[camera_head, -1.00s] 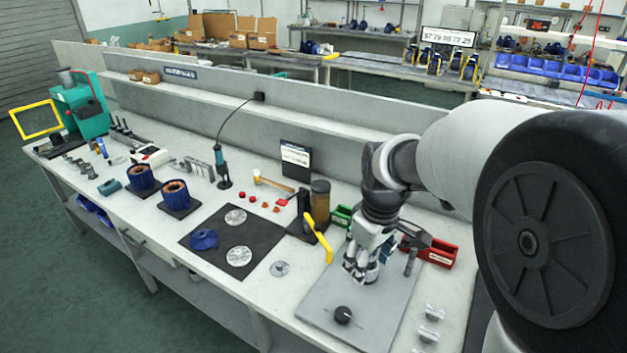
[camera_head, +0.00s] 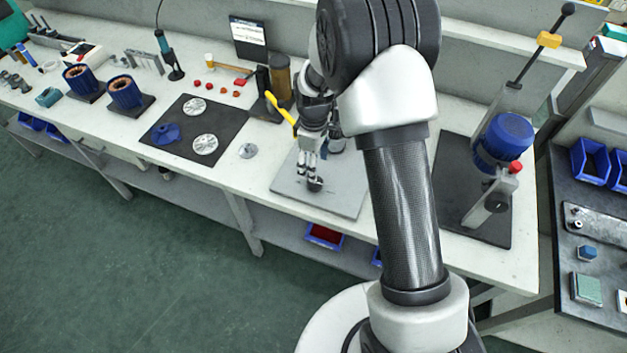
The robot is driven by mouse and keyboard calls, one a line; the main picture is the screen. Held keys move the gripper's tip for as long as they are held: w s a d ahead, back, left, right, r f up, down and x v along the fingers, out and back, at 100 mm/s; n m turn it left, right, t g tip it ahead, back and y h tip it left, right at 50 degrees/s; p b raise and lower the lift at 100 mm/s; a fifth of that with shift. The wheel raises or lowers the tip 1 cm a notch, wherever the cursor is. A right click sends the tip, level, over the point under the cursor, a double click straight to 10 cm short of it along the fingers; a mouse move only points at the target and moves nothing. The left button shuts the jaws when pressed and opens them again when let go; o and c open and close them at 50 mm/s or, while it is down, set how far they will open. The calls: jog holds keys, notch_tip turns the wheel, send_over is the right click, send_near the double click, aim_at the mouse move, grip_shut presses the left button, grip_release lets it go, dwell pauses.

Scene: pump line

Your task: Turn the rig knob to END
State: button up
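The black rig knob (camera_head: 315,185) sits near the front edge of a flat grey plate (camera_head: 345,202) on the bench. My gripper (camera_head: 307,177) points down at the knob, with its fingertips right at it and partly covering it. I cannot tell whether the fingers touch the knob or how far apart they are. The knob's markings, including END, are too small to read.
A yellow handle (camera_head: 281,113) stands close to the left of my gripper. A black mat (camera_head: 175,145) with metal discs and a blue part lies further left. A stand with a blue motor (camera_head: 508,136) is on the right. The plate's front left is clear.

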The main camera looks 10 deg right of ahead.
notch_tip(320, 180, down, 8)
jog(key=shift+f+b, duration=0.1)
jog(key=shift+b, duration=0.75)
jog(key=c, duration=1.1)
jog(key=shift+o, duration=0.2)
